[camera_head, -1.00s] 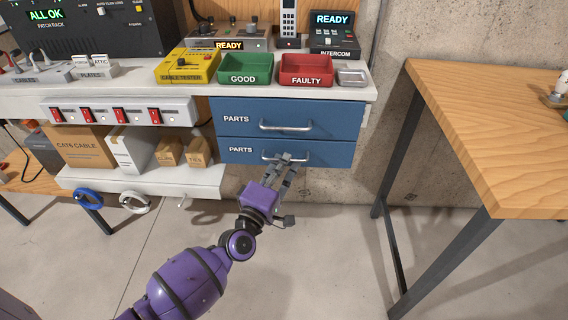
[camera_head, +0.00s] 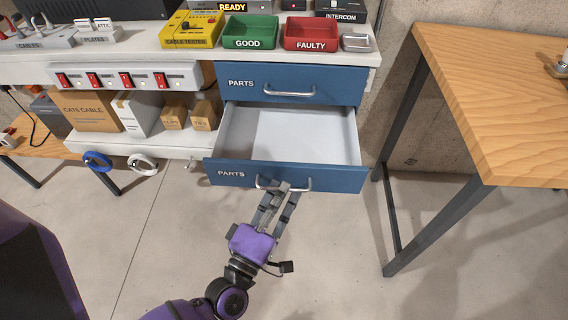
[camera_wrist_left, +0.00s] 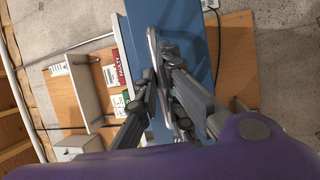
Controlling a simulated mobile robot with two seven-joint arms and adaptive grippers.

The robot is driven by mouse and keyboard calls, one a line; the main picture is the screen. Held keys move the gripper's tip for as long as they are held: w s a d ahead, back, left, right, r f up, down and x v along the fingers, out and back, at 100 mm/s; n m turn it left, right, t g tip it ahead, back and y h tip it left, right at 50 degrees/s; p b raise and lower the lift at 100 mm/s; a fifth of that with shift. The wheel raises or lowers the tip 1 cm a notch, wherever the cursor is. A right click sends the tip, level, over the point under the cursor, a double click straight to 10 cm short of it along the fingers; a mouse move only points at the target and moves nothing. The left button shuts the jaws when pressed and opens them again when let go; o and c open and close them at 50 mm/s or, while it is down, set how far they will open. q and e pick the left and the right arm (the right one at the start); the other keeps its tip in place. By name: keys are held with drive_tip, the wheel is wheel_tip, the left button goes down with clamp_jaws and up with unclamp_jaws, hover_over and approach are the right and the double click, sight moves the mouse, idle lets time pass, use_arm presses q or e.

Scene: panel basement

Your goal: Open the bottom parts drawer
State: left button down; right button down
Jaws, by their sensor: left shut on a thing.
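The bottom parts drawer (camera_head: 338,176) is blue with a PARTS label and is pulled well out, showing a pale, empty-looking inside. Its metal bar handle (camera_head: 302,187) runs across the front. My left gripper (camera_head: 283,190) is shut on the handle, near its middle. In the left wrist view the fingers (camera_wrist_left: 160,85) close around the handle (camera_wrist_left: 153,50), with the blue drawer front (camera_wrist_left: 184,22) beside them. The upper parts drawer (camera_head: 340,84) is shut above. My right gripper is not in view.
Green GOOD (camera_head: 250,32) and red FAULTY (camera_head: 311,33) trays stand on the bench above the drawers. A wooden table (camera_head: 490,80) with dark legs stands at the right. A lower shelf with boxes (camera_head: 90,110) is at the left. The floor in front is open.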

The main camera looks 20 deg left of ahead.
use_arm(q)
drive_tip(key=s, duration=0.2)
drive_tip(key=s+d, duration=0.1)
drive_tip(key=s, duration=0.1)
drive_tip(key=shift+s+d+r, duration=0.15)
drive_tip(key=shift+s+d, duration=0.05)
drive_tip(key=shift+s, duration=0.15)
drive_tip(key=c, duration=1.9)
unclamp_jaws()
drive_tip(key=v, duration=1.2)
drive_tip(key=shift+s, duration=0.1)
